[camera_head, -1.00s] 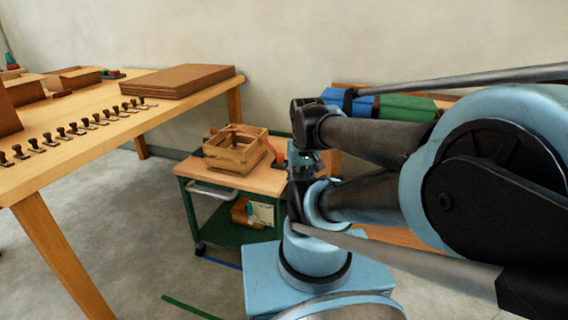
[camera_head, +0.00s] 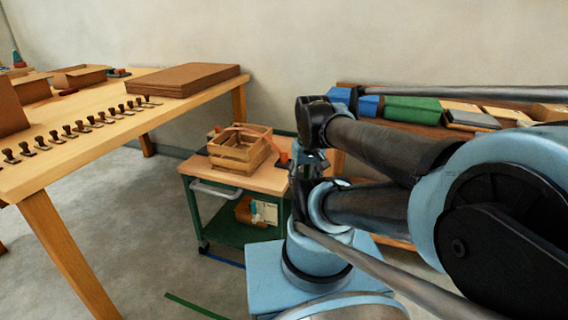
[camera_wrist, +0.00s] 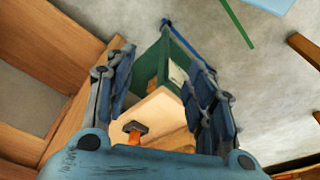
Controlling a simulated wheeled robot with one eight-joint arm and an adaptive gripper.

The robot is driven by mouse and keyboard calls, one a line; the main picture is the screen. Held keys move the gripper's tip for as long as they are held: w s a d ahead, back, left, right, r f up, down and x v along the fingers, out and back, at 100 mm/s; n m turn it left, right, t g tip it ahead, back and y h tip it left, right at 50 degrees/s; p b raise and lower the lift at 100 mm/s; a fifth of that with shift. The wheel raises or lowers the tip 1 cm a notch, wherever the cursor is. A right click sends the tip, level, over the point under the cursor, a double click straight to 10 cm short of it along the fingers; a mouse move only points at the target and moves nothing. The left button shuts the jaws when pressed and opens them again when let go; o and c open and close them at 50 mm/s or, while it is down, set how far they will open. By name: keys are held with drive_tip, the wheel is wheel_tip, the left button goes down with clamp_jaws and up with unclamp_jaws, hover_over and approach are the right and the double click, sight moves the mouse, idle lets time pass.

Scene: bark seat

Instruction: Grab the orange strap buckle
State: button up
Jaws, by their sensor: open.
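A small orange piece (camera_head: 283,157) sits at the right side of the trolley top, beside the wooden crate; it looks like the orange buckle, but is too small to be sure. In the wrist view, an orange piece with a dark flat part (camera_wrist: 134,132) lies on the pale wooden top, low between my finger bases. An orange-pink strap (camera_head: 238,131) crosses the top of the crate (camera_head: 228,160). My gripper (camera_wrist: 160,78) is open, with nothing between its fingers. In the head view it is mostly hidden by my arm, near the trolley's right edge.
The green trolley (camera_head: 225,234) has a wooden top and items on its lower shelf. A long table (camera_head: 75,160) at left carries brown boards (camera_head: 190,80) and several small stamps. A shelf (camera_head: 395,118) behind my arm holds blue and green boxes.

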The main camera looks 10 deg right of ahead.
drive_tip(key=w+r+n+g, duration=0.1)
drive_tip(key=w+r+n, duration=0.25)
drive_tip(key=w, duration=0.35)
drive_tip(key=w+r+n, duration=0.2)
drive_tip(key=w+r, duration=0.3)
drive_tip(key=w, duration=0.3)
drive_tip(key=n+g, duration=0.1)
drive_tip(key=n, duration=0.5)
hover_over(285, 153)
wheel_tip(285, 153, down, 3)
drive_tip(key=f, duration=1.1)
drive_tip(key=shift+s+d, duration=0.15)
drive_tip(key=shift+s, duration=0.1)
drive_tip(key=shift+w+a+f, duration=0.1)
drive_tip(key=shift+a+f, duration=0.05)
drive_tip(key=shift+f, duration=0.75)
drive_tip(key=shift+w+a+f, duration=0.1)
drive_tip(key=shift+a+f, duration=0.05)
drive_tip(key=shift+f, duration=1.55)
drive_tip(key=shift+c, duration=0.6)
